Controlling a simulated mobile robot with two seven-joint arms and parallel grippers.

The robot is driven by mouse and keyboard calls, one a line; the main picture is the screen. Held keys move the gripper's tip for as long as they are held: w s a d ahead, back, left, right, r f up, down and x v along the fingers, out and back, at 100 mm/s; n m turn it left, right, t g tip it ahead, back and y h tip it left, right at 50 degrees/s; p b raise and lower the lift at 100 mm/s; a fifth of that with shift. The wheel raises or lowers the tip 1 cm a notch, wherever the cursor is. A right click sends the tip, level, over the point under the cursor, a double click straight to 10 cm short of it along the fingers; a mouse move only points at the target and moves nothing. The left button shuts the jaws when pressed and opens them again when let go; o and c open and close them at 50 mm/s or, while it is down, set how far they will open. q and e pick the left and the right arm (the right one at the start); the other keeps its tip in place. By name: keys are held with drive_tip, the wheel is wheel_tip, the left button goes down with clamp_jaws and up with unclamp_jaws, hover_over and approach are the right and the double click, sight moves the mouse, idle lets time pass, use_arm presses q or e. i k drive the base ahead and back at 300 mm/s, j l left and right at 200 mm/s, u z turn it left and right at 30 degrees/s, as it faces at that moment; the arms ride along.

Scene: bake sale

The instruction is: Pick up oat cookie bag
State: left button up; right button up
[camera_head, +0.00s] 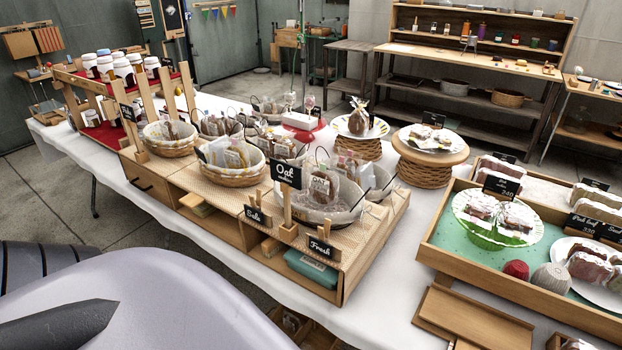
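A clear bag of oat cookies (322,188) stands in a cloth-lined basket (322,213) at the front of the wooden display stand. The bag bears a pale label that appears to read "Oat". A black "Oat" sign (286,173) stands just in front and to the left of it. The basket's rim and handle hide the lower part of the bag. More bags stand beside or behind it, partly hidden. Neither of my grippers shows in the head view, so I cannot see whether either is open or shut.
"Sale" (258,215) and "Fresh" (324,249) signs stand near the basket's front. More bagged baskets (237,177) sit left and behind. A cake tray (470,262) is at right. White tablecloth (385,312) lies bare between stand and tray.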

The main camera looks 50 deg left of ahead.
sight(70, 119)
drive_tip(key=u, duration=2.85)
drive_tip(key=k+j+z, duration=0.1)
drive_tip(key=z, duration=1.3)
drive_tip(key=i+j, duration=0.15)
drive_tip(key=j, duration=0.2)
drive_tip(key=i+j, duration=0.15)
drive_tip(key=j, duration=0.2)
